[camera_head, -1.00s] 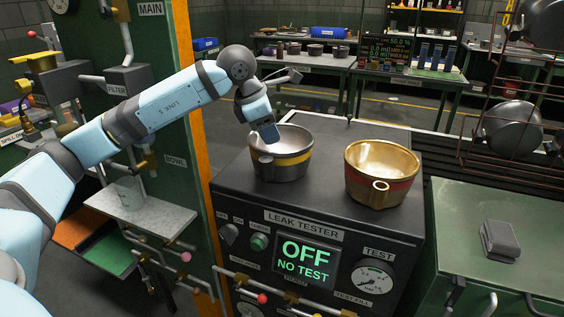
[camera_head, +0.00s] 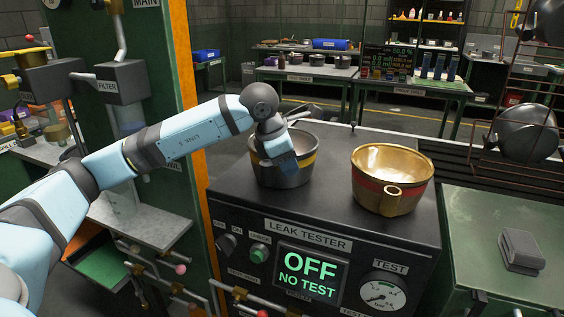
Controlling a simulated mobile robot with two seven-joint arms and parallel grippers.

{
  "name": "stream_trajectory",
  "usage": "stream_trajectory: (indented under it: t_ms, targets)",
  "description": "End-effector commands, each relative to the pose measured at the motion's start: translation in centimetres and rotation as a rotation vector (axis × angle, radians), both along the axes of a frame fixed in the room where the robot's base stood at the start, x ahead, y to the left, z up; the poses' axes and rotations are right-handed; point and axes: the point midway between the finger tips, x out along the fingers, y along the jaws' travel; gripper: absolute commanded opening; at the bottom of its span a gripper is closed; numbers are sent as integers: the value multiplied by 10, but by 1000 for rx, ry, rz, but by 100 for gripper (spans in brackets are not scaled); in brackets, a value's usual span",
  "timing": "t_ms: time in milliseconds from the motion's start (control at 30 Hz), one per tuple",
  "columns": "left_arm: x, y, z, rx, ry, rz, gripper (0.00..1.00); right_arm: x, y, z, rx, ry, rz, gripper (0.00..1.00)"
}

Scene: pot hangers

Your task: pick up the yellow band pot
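The yellow band pot (camera_head: 270,175), a grey metal pot with a yellow stripe, stands upright on the black leak tester (camera_head: 215,175), on the left of its top. My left gripper (camera_head: 287,164) is at the pot, its hand covering part of the opening and the front of the yellow band. Its fingers are too small and too hidden to tell whether they are open or touch the pot. My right gripper is not in view.
A brass pot with a red band (camera_head: 390,195) stands to the right on the same top, apart from the grey pot. A green bench (camera_head: 470,235) with a grey block (camera_head: 521,250) is at the right. A rack with hanging pots (camera_head: 525,130) is behind it.

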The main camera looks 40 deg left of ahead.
Motion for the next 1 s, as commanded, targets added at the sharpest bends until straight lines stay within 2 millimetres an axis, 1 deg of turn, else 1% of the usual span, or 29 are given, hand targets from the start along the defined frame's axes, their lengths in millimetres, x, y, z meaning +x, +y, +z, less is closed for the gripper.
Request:
stream_trajectory:
  t_ms: [33,67,100,133,1000]
  targets:
    - [0,0,0,0,0,0,19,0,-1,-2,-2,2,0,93]
    - [0,0,0,0,0,0,12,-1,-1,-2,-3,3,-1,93]
    - [0,0,0,0,0,0,3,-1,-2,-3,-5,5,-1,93]
    - [0,0,0,0,0,0,0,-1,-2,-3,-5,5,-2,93]
    - [0,0,-2,0,5,0,0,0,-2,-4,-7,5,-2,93]
